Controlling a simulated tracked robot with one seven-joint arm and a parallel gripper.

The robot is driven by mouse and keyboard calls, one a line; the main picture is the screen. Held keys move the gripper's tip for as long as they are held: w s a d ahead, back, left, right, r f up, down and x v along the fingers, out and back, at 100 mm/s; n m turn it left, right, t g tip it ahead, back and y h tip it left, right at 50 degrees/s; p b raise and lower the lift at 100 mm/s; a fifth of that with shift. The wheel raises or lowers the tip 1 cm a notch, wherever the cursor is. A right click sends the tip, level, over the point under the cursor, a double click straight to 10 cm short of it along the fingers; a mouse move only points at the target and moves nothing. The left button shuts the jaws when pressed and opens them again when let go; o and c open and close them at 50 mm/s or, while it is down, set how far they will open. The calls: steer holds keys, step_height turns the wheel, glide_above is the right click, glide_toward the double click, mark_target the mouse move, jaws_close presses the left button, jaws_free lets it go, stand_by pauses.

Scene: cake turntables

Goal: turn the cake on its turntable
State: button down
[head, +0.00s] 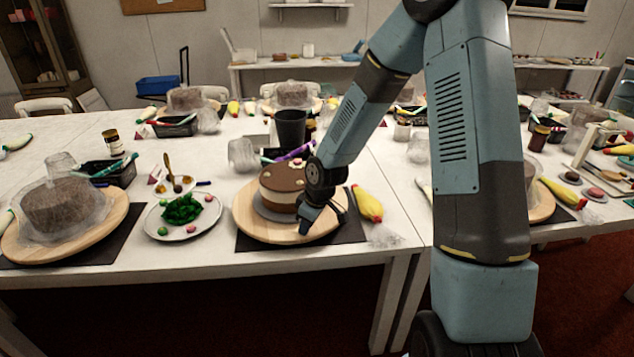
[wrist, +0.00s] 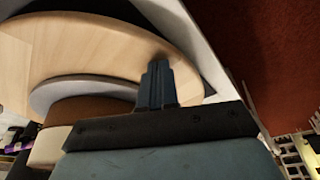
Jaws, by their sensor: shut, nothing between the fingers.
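A round brown-topped cake (head: 283,180) with pale sides sits on a grey board on a round wooden turntable (head: 262,230). The turntable stands on a dark mat near the table's front edge. My gripper (head: 304,228) is shut and empty, pointing down at the turntable's front right part, just beside the cake. In the wrist view the shut fingers (wrist: 158,70) are over the wooden disc (wrist: 80,45), near its rim and next to the grey board (wrist: 85,90). I cannot tell whether the tips touch the wood. The cake's side (wrist: 50,145) shows at the lower left.
A plate with a green heap (head: 181,210) lies left of the turntable. A wrapped cake (head: 62,205) stands on another turntable at far left. A yellow piping bag (head: 367,204) lies close on the right. A black cup (head: 291,128) stands behind the cake.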

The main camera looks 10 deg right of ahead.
steer(key=shift+d, duration=0.1)
steer(key=shift+w+d, duration=0.2)
steer(key=shift+d, duration=0.5)
steer(key=shift+r, duration=1.4)
steer(key=shift+r, duration=3)
steer(key=shift+r, duration=0.1)
